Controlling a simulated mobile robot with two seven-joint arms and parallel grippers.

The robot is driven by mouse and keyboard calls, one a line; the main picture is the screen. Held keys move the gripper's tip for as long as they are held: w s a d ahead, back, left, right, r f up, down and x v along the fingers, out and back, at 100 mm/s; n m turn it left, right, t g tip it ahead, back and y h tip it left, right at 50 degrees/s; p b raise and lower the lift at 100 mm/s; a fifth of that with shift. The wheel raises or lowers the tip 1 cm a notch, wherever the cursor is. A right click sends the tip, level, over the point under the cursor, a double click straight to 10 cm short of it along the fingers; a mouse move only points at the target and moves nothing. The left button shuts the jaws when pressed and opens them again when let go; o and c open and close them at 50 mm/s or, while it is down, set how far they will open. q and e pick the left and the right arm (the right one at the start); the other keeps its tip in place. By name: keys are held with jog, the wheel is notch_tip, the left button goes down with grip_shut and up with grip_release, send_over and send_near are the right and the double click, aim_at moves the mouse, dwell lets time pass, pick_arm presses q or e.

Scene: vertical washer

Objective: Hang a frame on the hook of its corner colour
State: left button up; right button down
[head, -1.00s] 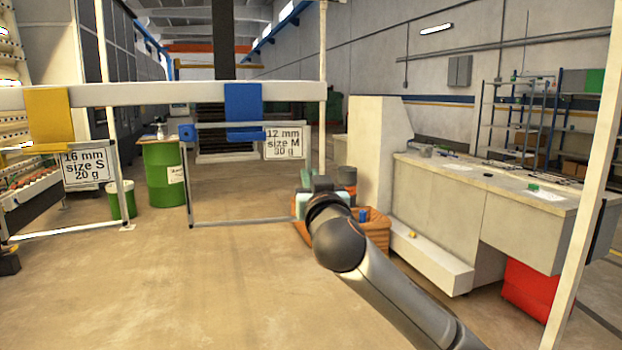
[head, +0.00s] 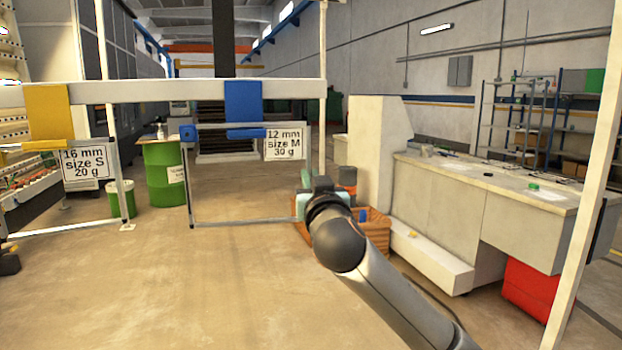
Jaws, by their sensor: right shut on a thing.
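A frame of thin grey bars (head: 190,190) with a blue corner block (head: 187,132) and a "12 mm size M 30 g" label (head: 283,144) is upright at the blue hook (head: 244,108). The hook's lip crosses in front of its top bar; I cannot tell whether the bar rests on it. My right gripper (head: 308,200) is shut on this frame at its right side; the fingers are partly hidden by the wrist. Another frame (head: 115,180), labelled "16 mm size S 20 g", is at the yellow hook (head: 48,112). My left gripper is out of view.
Both hooks are on a white horizontal beam (head: 150,92). A green drum (head: 165,175) stands behind. An orange crate (head: 376,232) is behind my right wrist. A long counter (head: 430,210) stands at the right, near a white post (head: 585,190). The floor in front is clear.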

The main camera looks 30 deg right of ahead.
jog(key=shift+f+b, duration=0.45)
jog(key=shift+f, duration=0.2)
jog(key=c, duration=0.9)
grip_release()
jog(key=d+r+v, duration=0.1)
jog(key=v, duration=0.8)
jog(key=shift+s+r, duration=0.2)
jog(key=shift+s, duration=0.6)
